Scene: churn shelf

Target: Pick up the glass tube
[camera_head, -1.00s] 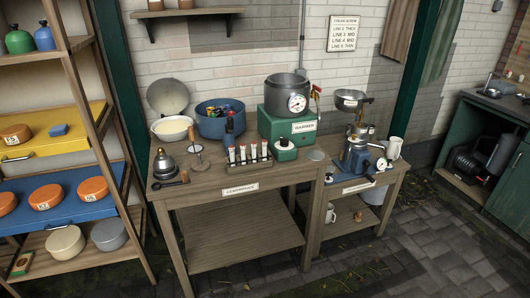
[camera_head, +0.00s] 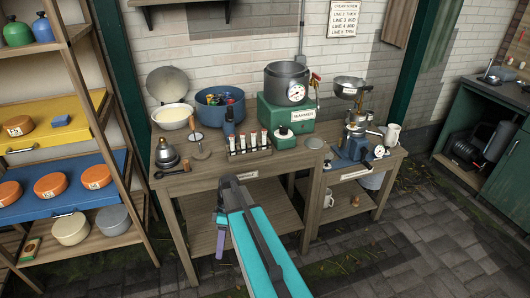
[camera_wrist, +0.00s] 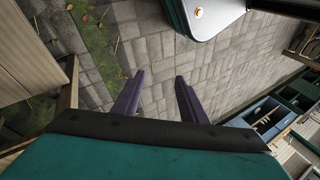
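Several small glass tubes with reddish tops stand upright in a dark rack (camera_head: 249,154) near the front of the wooden workbench (camera_head: 210,181) in the head view. Which one the task means I cannot tell. My gripper (camera_head: 220,235) shows at the bottom centre, purple, in front of and below the bench's front edge, apart from the rack. In the wrist view my gripper (camera_wrist: 158,77) has its two purple fingers spread, with only paving between them. It is open and empty. No tube shows in the wrist view.
A lower side bench (camera_head: 338,181) holds a blue device (camera_head: 351,148). Shelving (camera_head: 120,190) stands at left. Paved floor in front looks open.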

